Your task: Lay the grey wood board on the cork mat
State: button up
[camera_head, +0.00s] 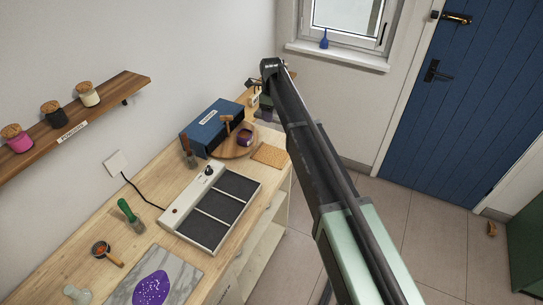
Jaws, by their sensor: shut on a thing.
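The cork mat (269,155) is a small tan square lying flat on the wooden bench, near its right edge and right of a round wooden board. Its top looks bare. My arm reaches up from the bottom right, and its far end bends down behind itself. My gripper (262,101) is small and mostly hidden there, over the far end of the bench. It is shut on a dark greyish flat piece (266,115), which looks like the grey wood board. This piece is beyond the mat and partly covered by my arm. Its exact tilt and height cannot be told.
A white tray unit with dark panels (212,208) is nearer. A wall shelf (75,112) holds jars.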

aim_at(272, 156)
jog(key=shift+m, duration=0.4)
notch_tip(272, 156, down, 20)
jog(key=b, duration=2)
jog(key=shift+f, duration=0.25)
jog(key=shift+r, duration=0.3)
jog(key=shift+f, duration=0.2)
jog(key=o, duration=0.9)
notch_tip(272, 156, up, 12)
jog(key=p, duration=1.2)
jog(key=shift+r, duration=0.2)
